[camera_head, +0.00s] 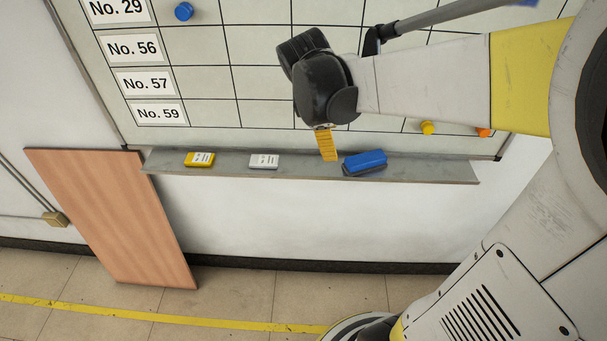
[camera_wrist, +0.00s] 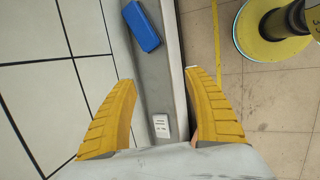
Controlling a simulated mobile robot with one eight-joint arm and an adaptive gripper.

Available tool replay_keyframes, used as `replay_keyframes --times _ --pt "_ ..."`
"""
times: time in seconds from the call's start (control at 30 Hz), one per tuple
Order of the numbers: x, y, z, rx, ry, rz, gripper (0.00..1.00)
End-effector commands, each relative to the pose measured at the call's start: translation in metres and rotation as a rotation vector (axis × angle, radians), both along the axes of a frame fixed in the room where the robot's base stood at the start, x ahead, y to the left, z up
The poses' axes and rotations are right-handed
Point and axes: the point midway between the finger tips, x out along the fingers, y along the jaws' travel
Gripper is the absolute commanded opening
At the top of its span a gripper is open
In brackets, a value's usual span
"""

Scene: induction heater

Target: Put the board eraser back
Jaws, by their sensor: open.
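The blue board eraser (camera_head: 365,161) lies on the grey ledge (camera_head: 220,173) under the whiteboard, towards the ledge's right end. It also shows at the top of the wrist view (camera_wrist: 141,27), on the ledge (camera_wrist: 152,68). My gripper (camera_head: 328,150) is in front of the board, just left of the blue eraser in the head view. In the wrist view, its yellow fingers (camera_wrist: 162,90) are wide apart on either side of the ledge, with nothing held. A small white labelled box (camera_head: 264,161) lies on the ledge and shows between the fingers in the wrist view (camera_wrist: 161,126).
A small yellow labelled box (camera_head: 199,159) lies near the ledge's left end. Blue (camera_head: 183,11), yellow (camera_head: 428,128) and orange (camera_head: 483,132) magnets sit on the whiteboard (camera_head: 260,80). A wooden panel (camera_head: 115,215) leans on the wall at left.

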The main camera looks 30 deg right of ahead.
Motion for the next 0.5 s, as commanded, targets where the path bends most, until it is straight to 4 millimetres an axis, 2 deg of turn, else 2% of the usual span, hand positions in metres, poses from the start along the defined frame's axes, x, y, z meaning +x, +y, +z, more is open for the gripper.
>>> replay_keyframes --times 0.03,0.1,0.3,0.5 --pt "-0.015 0.021 0.007 0.052 -0.086 -0.074 0.61" --pt "-0.031 0.047 0.014 0.144 -0.210 -0.199 0.61" --pt "-0.076 0.110 0.019 0.448 -0.472 -0.553 0.61" --pt "-0.100 0.142 0.015 0.659 -0.577 -0.780 0.61"
